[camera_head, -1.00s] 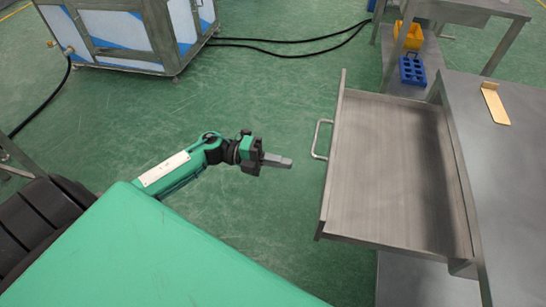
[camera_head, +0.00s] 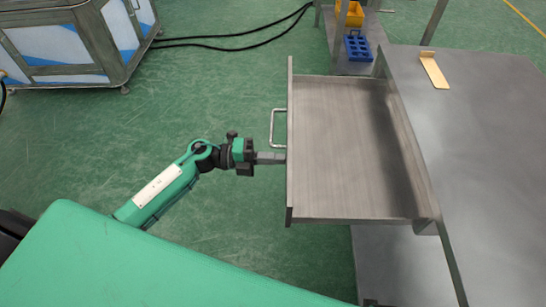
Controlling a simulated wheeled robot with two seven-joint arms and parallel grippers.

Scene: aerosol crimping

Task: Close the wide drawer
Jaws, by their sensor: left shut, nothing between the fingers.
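The wide drawer (camera_head: 345,150) is a shallow, empty metal tray pulled out to the left from under the metal table (camera_head: 480,150). Its front panel (camera_head: 290,190) faces left and carries a U-shaped handle (camera_head: 273,128). My left gripper (camera_head: 283,158) is shut and empty. Its fingertips are at the outer face of the front panel, just below the handle in the picture; they look to be touching or very close, I cannot tell which. The right gripper is not in view.
A wooden piece (camera_head: 434,71) lies on the table top. A blue holder (camera_head: 358,47) and a yellow bin (camera_head: 350,13) sit on a low shelf at the back. A metal-framed machine (camera_head: 75,45) stands at the back left. The green floor left of the drawer is clear.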

